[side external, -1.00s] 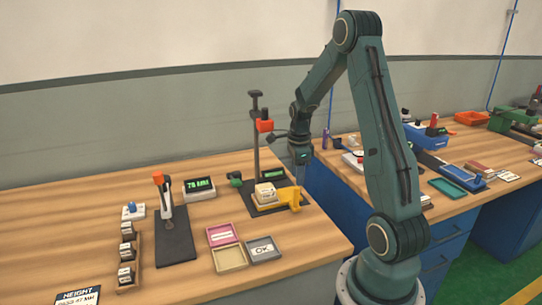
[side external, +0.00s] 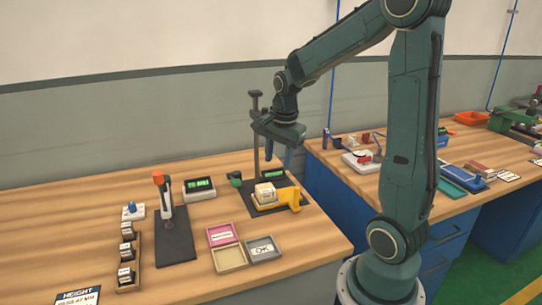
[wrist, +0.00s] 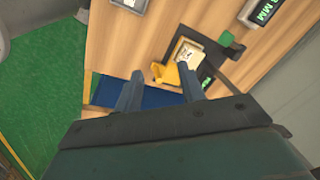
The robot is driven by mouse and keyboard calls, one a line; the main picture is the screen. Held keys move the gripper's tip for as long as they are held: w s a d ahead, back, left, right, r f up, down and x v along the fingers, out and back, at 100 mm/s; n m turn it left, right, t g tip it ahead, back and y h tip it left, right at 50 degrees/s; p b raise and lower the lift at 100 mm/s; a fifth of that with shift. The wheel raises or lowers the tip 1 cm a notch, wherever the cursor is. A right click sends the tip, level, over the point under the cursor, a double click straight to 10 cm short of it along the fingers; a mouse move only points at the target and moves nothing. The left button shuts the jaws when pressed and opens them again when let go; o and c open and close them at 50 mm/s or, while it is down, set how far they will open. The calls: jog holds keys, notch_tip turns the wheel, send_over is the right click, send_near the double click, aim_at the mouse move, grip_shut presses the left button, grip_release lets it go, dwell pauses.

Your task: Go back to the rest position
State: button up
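My gripper (side external: 279,154) hangs in the air above the near bench, pointing down, close to the dark upright stand (side external: 256,130). In the wrist view my gripper (wrist: 159,74) shows two fingers well apart with nothing held between them. A pale block (side external: 265,190) with dark print sits at the foot of the stand, beside a yellow bracket (side external: 290,197), apart from and below my gripper. The block (wrist: 187,48) and the yellow bracket (wrist: 166,73) also show beyond the fingertips in the wrist view.
Pink, beige and grey trays (side external: 264,249) lie at the bench front. A second stand (side external: 164,205) with an orange top, a digital display (side external: 200,188) and a wooden rack (side external: 128,259) stand left. Another bench (side external: 440,165) with several tools is behind my arm.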

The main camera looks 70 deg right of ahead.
jog(key=s+a+r+n+t, duration=0.2)
jog(key=s+a+r+n, duration=0.2)
jog(key=a+n, duration=0.5)
jog(key=s+a+r+n+t+y, duration=0.1)
jog(key=s+a+r+n, duration=0.3)
jog(key=s+a+n, duration=0.4)
jog(key=shift+s+a+n+t, duration=0.25)
jog(key=shift+a+n+t, duration=0.2)
jog(key=shift+n, duration=0.75)
